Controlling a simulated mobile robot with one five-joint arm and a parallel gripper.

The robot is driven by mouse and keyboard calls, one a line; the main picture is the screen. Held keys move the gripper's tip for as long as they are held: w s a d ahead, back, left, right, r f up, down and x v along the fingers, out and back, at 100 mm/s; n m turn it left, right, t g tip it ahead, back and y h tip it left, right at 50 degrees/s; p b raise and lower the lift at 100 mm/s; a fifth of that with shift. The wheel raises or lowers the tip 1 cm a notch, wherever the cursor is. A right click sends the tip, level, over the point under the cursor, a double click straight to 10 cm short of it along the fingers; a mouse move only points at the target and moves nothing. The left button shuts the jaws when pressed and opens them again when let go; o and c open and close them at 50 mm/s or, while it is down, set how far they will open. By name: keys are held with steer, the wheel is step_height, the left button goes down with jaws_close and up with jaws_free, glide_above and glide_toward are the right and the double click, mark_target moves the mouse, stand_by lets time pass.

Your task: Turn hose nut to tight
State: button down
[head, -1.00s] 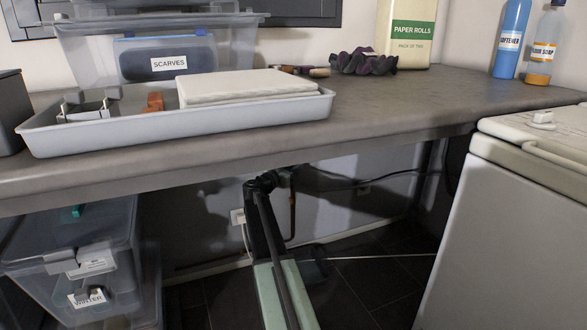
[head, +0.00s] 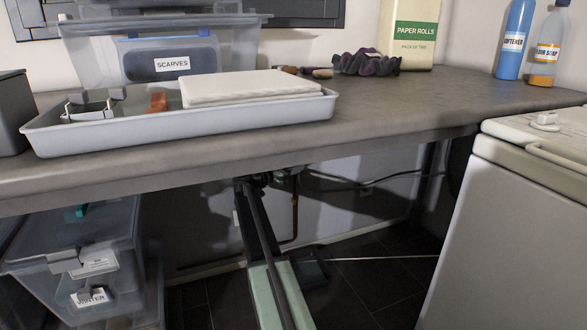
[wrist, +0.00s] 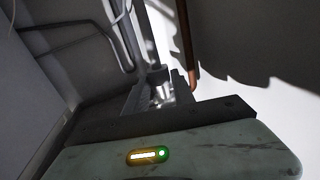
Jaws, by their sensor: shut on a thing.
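The hose nut (wrist: 162,98) appears as a small silvery piece between my fingers in the wrist view. My gripper (wrist: 160,86) is shut on it, with one dark finger on each side. The fingers cover much of the nut, so its turn angle cannot be told. In the head view my arm reaches under the countertop, and my gripper (head: 262,181) is at its far end near the back wall. The nut is too small and hidden there to make out.
A copper-coloured pipe (wrist: 187,45) runs close beside my fingers. The countertop (head: 400,112) overhangs my arm. Clear storage bins (head: 85,250) stand at left and a white toploader (head: 510,230) at right. A tray (head: 200,122) rests on the counter.

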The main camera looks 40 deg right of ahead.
steer(key=c, duration=1.2)
jaws_free()
steer(key=shift+w+a, duration=0.2)
steer(key=shift+w, duration=0.2)
steer(key=shift+c, duration=0.2)
steer(key=shift+o, duration=0.9)
steer(key=shift+s+d, duration=0.1)
steer(key=shift+s, duration=0.05)
steer(key=a, duration=0.8)
steer(key=shift+w, duration=0.3)
steer(key=shift+d, duration=0.1)
